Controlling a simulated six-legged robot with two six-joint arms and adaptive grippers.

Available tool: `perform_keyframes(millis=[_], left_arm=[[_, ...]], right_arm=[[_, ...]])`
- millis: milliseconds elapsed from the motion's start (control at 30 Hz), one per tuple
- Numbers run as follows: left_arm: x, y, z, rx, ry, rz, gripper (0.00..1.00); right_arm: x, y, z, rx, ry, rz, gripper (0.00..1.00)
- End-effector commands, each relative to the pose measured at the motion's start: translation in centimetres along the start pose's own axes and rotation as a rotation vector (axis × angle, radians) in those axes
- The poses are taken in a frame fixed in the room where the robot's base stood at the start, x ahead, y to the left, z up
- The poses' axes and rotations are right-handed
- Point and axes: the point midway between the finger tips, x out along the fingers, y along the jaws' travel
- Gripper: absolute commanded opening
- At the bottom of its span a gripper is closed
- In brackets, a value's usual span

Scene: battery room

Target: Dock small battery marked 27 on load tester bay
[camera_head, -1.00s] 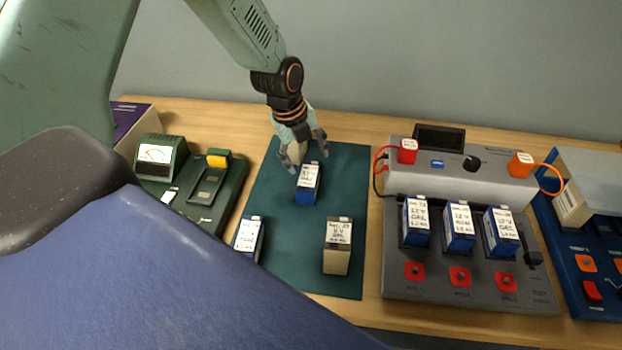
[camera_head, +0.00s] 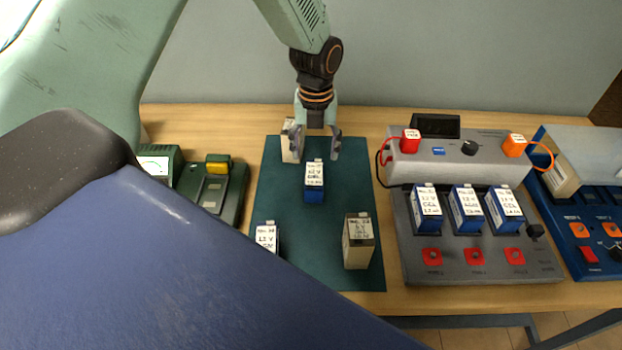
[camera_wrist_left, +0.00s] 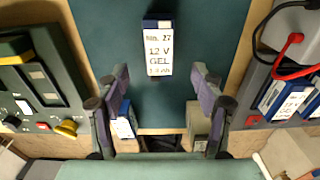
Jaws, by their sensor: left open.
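The small blue battery marked 27 (camera_head: 314,182) stands upright near the middle of the green mat (camera_head: 290,265). In the left wrist view its label (camera_wrist_left: 158,50) reads 27, 12 V, GEL. My left gripper (camera_head: 318,152) is open and empty, pointing down above the far part of the mat, apart from the battery. In the left wrist view the battery lies beyond the open fingertips (camera_wrist_left: 162,74), centred between them. A green unit with a dial meter (camera_head: 154,163) and a yellow clamp (camera_head: 218,164) over an unoccupied bay stands left. I cannot read which device is the load tester.
A pale battery (camera_head: 289,142) stands behind my left finger. Another pale battery (camera_head: 358,243) and a blue one (camera_head: 267,236) stand near the mat's front. A grey unit (camera_head: 470,262) at right holds three blue batteries. A blue unit (camera_head: 592,262) stands at far right.

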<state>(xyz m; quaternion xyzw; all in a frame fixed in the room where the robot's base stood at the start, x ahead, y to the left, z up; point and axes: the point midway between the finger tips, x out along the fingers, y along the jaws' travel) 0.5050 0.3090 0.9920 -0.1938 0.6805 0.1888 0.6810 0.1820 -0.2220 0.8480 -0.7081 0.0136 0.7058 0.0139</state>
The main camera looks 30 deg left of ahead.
Motion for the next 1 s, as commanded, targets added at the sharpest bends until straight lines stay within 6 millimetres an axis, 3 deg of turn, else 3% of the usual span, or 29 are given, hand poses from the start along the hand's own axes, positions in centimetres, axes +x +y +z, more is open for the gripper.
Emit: perform_keyframes(millis=[533,867,1000], left_arm=[[6.7,0.7,-0.2,-0.003,0.0,0.0,0.67],[7.2,0.8,-0.2,-0.001,-0.001,-0.001,0.66],[7.2,0.8,-0.2,-0.001,-0.001,-0.001,0.54]], right_arm=[[-0.9,0.0,0.0,0.0,0.001,0.0,0.4],[-0.9,0.0,0.0,0.0,0.0,0.0,0.4],[-0.9,0.0,0.0,0.001,0.0,0.0,0.4]])
